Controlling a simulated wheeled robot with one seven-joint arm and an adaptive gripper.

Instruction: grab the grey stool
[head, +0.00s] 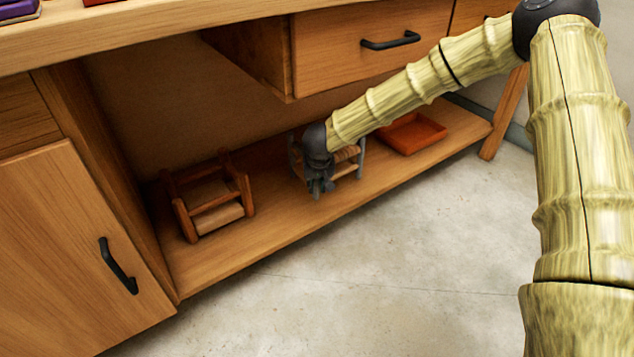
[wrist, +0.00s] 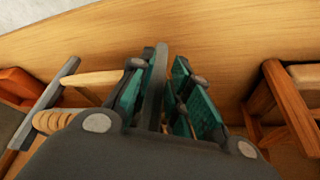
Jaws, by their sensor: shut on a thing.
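The grey stool (head: 361,159) stands on the low wooden shelf, partly hidden behind my gripper in the head view. It has grey side frames and light wooden crossbars. My gripper (head: 319,188) reaches down to its near left side. In the wrist view, a grey bar of the stool (wrist: 160,75) lies between the teal-padded fingers of my gripper (wrist: 170,95), which is shut on it. The stool's other grey side frame shows at left in the wrist view, joined by a wooden crossbar. How the stool's feet meet the shelf is hard to see.
A brown wooden stool (head: 240,190) stands to the left on the same shelf; it also shows at right in the wrist view (wrist: 290,105). A red-orange tray (head: 412,134) lies to the right. A drawer (head: 350,50) hangs above. Clear floor (head: 400,270) lies in front.

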